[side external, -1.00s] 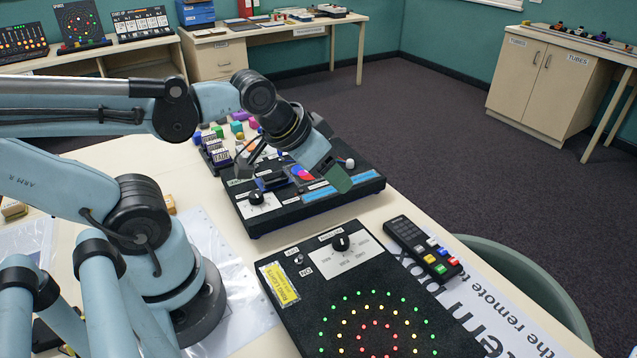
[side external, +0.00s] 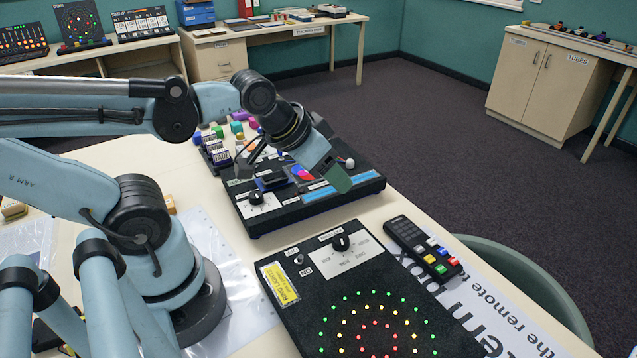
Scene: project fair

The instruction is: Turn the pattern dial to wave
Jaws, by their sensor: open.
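The black panel (side external: 300,283) with rings of red, yellow and green lights lies on the table at the front. A black dial (side external: 341,243) sits on its white label plate (side external: 355,260); the words around it are too small to read. A second black box (side external: 290,218) behind it carries another black dial (side external: 256,197) on a white plate. My gripper (side external: 335,179) hangs over the right part of this second box, apart from both dials. Its jaws are open with nothing visible between them. The arm hides part of the second box.
A remote (side external: 422,248) with coloured buttons lies right of the lit panel on a printed banner (side external: 510,305). A grey-green chair (side external: 530,275) stands at the table's right edge. Coloured blocks (side external: 237,127) crowd behind the second box.

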